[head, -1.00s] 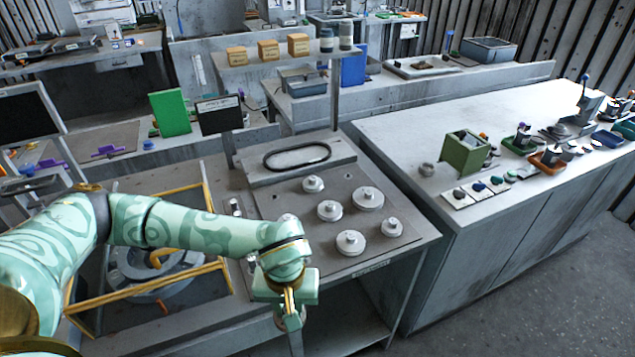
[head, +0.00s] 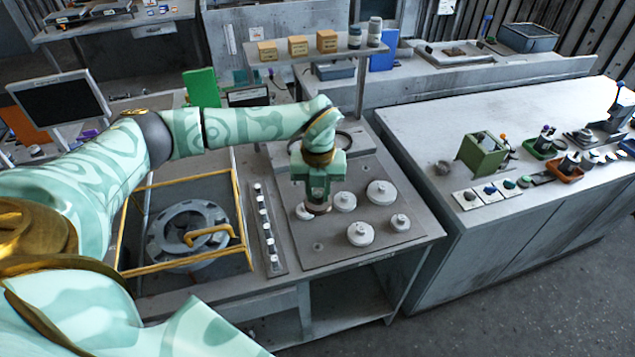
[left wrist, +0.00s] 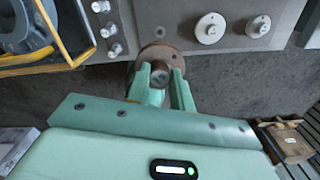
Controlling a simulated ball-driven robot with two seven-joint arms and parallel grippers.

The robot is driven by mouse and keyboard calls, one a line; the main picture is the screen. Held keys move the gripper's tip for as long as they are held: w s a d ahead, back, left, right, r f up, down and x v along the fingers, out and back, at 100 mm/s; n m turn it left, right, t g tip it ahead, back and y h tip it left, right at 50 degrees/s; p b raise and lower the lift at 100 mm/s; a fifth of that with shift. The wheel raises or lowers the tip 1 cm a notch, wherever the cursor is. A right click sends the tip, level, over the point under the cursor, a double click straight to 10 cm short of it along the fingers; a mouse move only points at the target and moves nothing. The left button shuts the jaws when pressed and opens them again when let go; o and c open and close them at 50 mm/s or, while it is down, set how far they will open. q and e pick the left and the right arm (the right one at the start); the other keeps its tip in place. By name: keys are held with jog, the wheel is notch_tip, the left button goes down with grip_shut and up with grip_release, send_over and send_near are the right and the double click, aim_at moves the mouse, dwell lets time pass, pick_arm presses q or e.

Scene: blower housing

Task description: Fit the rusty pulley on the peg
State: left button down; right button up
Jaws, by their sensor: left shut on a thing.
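My left gripper (head: 318,196) is shut on the rusty pulley (head: 317,210), a brown flanged disc with a hub, and holds it over the grey plate (head: 335,255). In the left wrist view the pulley (left wrist: 147,54) shows at the tips of my left gripper (left wrist: 160,75), its hub between the fingers. Several pale pulleys (head: 360,234) sit on the plate, one (head: 302,212) partly hidden behind my gripper. A small round spot (head: 319,246) lies bare on the plate's front left; I cannot tell whether it is the peg or a hole. My right gripper is out of view.
A strip of small knobbed pins (head: 267,232) lies left of the plate. Further left, a yellow frame (head: 180,268) surrounds a grey round housing (head: 185,222). A shelf with boxes (head: 298,45) stands behind. A side bench (head: 480,115) stands to the right.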

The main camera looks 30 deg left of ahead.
pick_arm(q)
jog(key=shift+w+n, duration=0.1)
jog(key=shift+n, duration=0.2)
jog(key=shift+f, duration=0.15)
notch_tip(320, 180, down, 15)
jog(key=b, duration=1.3)
jog(key=shift+r+b, duration=0.2)
jog(key=shift+b, duration=0.1)
jog(key=shift+f, duration=0.65)
jog(key=shift+f+p, duration=0.1)
jog(key=shift+p, duration=0.25)
jog(key=shift+f, duration=0.25)
jog(key=shift+f, duration=0.3)
jog(key=shift+f, duration=0.15)
